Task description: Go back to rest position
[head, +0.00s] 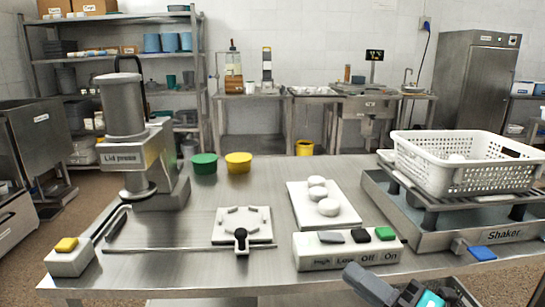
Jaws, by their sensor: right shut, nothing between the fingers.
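My right gripper (367,281) shows at the bottom edge, right of the middle, in the head view. It is dark grey, with a teal part behind it, and its fingers are shut with nothing held. It appears in front of the table's near edge, below the white button box (318,263), and apart from it. The rest of my right arm is mostly cut off by the frame. My left gripper is not in view.
The steel table (150,235) bears a lid press (124,150), a green tub (204,164), a yellow tub (238,162), a white board with round white pieces (300,197) and a flat fixture (242,214). A white perforated basket (440,178) sits on the shaker (430,235) at right.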

